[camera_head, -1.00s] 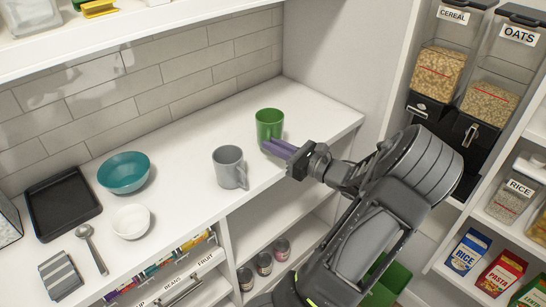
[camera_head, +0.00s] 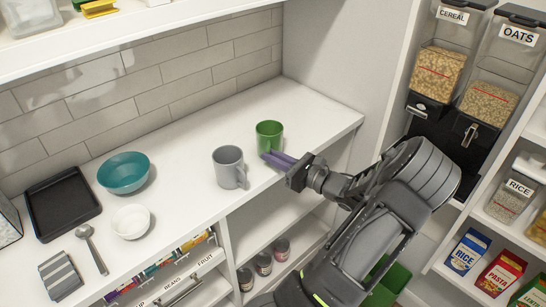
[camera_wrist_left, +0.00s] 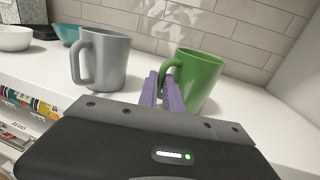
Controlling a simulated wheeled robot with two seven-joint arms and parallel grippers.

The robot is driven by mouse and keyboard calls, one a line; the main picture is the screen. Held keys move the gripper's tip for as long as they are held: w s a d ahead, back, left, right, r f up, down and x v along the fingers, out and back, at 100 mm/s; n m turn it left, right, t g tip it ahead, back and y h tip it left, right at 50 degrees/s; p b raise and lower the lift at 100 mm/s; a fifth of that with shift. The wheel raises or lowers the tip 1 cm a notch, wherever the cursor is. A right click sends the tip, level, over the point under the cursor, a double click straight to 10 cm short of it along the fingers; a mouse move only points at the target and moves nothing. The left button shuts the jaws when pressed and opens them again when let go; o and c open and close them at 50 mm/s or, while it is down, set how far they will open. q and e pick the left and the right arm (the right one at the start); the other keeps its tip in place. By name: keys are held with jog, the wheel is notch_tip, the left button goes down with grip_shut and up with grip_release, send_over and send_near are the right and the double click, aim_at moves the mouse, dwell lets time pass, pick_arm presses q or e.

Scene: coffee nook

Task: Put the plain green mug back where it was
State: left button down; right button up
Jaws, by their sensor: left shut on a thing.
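The plain green mug (camera_head: 269,136) is upright over the white counter (camera_head: 185,185), behind and to the right of the grey mug (camera_head: 228,168). My left gripper (camera_head: 274,158) has its purple fingers shut on the green mug's handle. In the left wrist view the fingers (camera_wrist_left: 163,85) reach the handle of the green mug (camera_wrist_left: 198,80), and the grey mug (camera_wrist_left: 104,60) stands apart on the left. My gripper body hides the area below the mug there, so I cannot tell whether its base touches the counter. My right gripper is not in view.
A teal bowl (camera_head: 124,173), a white bowl (camera_head: 131,222), a black tray (camera_head: 62,205), a spoon (camera_head: 92,250) and a striped cloth (camera_head: 60,276) occupy the counter's left. A tiled wall (camera_head: 150,95) bounds the back. The counter behind and right of the green mug is clear.

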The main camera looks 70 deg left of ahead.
pick_arm(q)
jog(key=c, duration=2)
grip_release()
jog(key=shift+f, duration=0.2)
jog(key=o, duration=0.5)
jog(key=shift+r, duration=0.1)
jog(key=shift+r, duration=0.15)
jog(key=b+v, duration=0.1)
jog(key=v, duration=1.1)
jog(key=shift+s+d+b, duration=0.1)
jog(key=shift+b, duration=0.25)
